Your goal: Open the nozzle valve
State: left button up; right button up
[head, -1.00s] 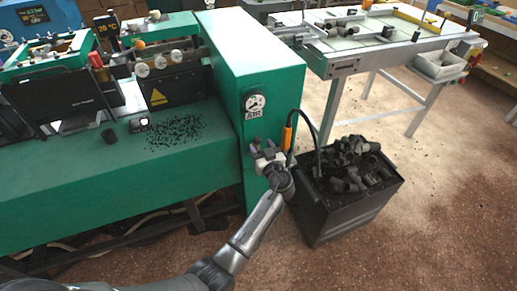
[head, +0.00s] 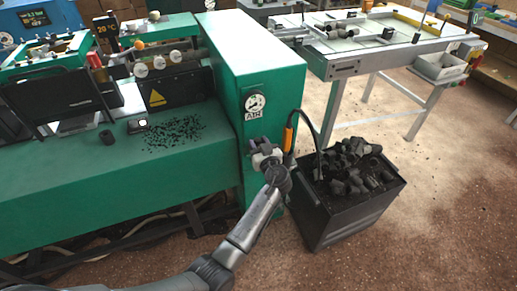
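The round white AIR gauge (head: 255,103) is on the end face of the green machine. An orange air nozzle (head: 288,137) with a black hose hangs just right of that face. My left arm reaches up from the bottom, and my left gripper (head: 261,148) is at the green face just below the gauge, left of the nozzle. I cannot make out the valve apart from the grey parts of my gripper there, and I cannot tell whether the fingers touch it or are closed. My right gripper is not in view.
A black bin (head: 345,208) full of dark plugs stands on the floor right of my gripper. The green machine bench (head: 100,200) is on the left, with black scraps on top. A light work table (head: 375,45) stands behind. The floor at lower right is clear.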

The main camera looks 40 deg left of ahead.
pick_arm(q)
jog(key=shift+c, duration=1.4)
jog(key=shift+s+f+b, duration=0.1)
jog(key=shift+f+b, duration=0.1)
jog(key=shift+b, duration=0.3)
jog(key=shift+s+a+n+b, duration=0.2)
jog(key=shift+s+n+b, duration=0.15)
jog(key=shift+n+b, duration=0.65)
jog(key=shift+s+a+n+b, duration=0.25)
jog(key=shift+n+b, duration=0.25)
jog(key=shift+b, duration=0.9)
